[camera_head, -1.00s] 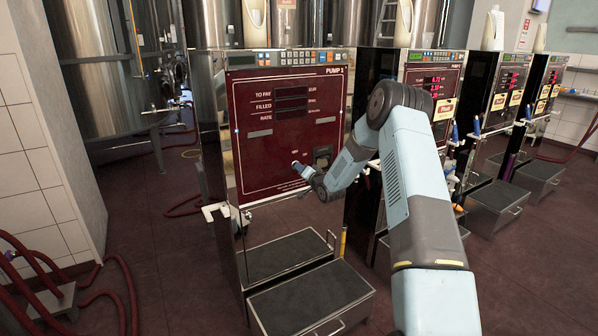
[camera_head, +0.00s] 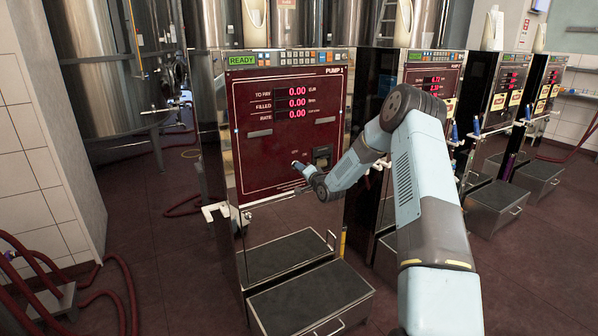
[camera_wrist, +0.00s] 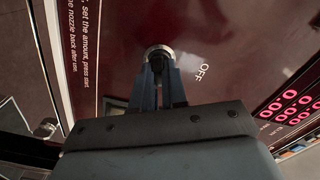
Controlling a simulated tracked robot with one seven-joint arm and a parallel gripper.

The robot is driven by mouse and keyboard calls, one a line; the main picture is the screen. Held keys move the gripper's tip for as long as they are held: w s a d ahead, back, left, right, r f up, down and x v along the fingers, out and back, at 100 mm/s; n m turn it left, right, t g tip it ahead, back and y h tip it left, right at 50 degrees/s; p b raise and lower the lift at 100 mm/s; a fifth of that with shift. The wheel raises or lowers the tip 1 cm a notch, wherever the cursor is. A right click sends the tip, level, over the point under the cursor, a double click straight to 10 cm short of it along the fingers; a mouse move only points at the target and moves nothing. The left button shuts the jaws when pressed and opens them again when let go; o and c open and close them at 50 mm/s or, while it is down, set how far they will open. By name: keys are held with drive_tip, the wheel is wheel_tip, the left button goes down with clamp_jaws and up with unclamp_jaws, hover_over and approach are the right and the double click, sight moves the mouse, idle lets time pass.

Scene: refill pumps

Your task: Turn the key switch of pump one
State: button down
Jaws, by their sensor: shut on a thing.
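Pump one (camera_head: 285,150) is the nearest cabinet, with a dark red front panel. Its display (camera_head: 291,102) is lit and shows red zeros, and a green READY sign (camera_head: 242,60) glows at its top left. My gripper (camera_head: 297,166) is at the lower middle of the panel. In the wrist view the round metal key switch (camera_wrist: 158,50) is at the tips of my gripper (camera_wrist: 161,70). The fingers are shut on its key, which is mostly hidden between them. The word OFF (camera_wrist: 202,73) is printed beside the switch.
A dark receipt or card slot (camera_head: 322,156) lies just right of my gripper. A low step (camera_head: 310,298) stands before the cabinet. Other pumps (camera_head: 430,85) stand in a row to the right. Red hoses (camera_head: 110,285) lie on the floor at the left.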

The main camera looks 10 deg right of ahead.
drive_tip(key=c, duration=1.2)
unclamp_jaws()
drive_tip(key=shift+f, duration=0.1)
drive_tip(key=shift+o, duration=0.2)
drive_tip(key=v, duration=1.3)
drive_tip(key=shift+s, duration=0.35)
drive_tip(key=shift+d, duration=0.15)
